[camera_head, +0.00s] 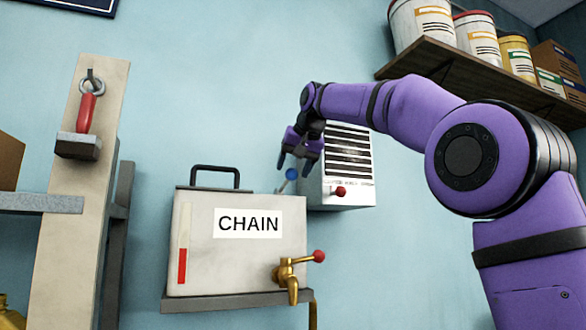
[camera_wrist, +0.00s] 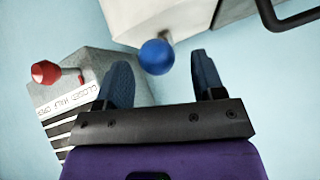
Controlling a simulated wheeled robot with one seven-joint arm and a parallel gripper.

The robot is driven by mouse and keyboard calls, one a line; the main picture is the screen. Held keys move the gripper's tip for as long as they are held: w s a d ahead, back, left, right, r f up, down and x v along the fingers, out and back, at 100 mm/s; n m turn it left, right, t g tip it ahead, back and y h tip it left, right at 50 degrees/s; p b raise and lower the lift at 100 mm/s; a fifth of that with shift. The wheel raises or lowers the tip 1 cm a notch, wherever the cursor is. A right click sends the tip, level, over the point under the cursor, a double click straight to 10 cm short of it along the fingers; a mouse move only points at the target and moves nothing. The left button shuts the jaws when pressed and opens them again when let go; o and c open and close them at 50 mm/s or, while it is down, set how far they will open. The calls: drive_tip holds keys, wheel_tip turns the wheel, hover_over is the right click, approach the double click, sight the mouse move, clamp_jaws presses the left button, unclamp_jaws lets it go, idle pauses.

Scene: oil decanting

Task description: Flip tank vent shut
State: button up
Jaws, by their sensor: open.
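The tank (camera_head: 190,240) is a pale metal box labelled CHAIN, on a wall shelf, with a black top handle (camera_head: 215,170). Its vent lever has a blue ball (camera_head: 292,174) at the tank's upper right edge; the short stem leans up and right. In the wrist view the blue ball (camera_wrist: 157,57) lies ahead of the fingertips, in line with the gap between them. My gripper (camera_head: 297,165) is open and empty just above the ball. I cannot tell whether a finger touches it. The wrist view also shows both dark fingers spread apart.
A grey box with printed lines (camera_head: 345,150) and a red-knobbed lever (camera_head: 340,191) is on the wall close behind my gripper. A brass tap (camera_head: 290,275) with a red knob is on the tank's front. A post with a red handle (camera_head: 86,112) stands left. Cans fill a high shelf (camera_head: 440,70).

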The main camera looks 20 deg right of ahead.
drive_tip(key=v, duration=1)
idle(0.3)
drive_tip(key=s+f+n+g, duration=0.1)
drive_tip(key=s+f, duration=0.8)
drive_tip(key=f, duration=0.6)
drive_tip(key=s+f+n+g, duration=0.1)
drive_tip(key=s+f, duration=0.9)
drive_tip(key=f, duration=0.6)
drive_tip(key=s+d+f+g+h, duration=0.1)
drive_tip(key=s+f, duration=0.9)
drive_tip(key=f, duration=0.5)
drive_tip(key=shift+s+f+n+g, duration=0.25)
drive_tip(key=shift+f+n+g, duration=0.05)
drive_tip(key=shift+n+g, duration=0.1)
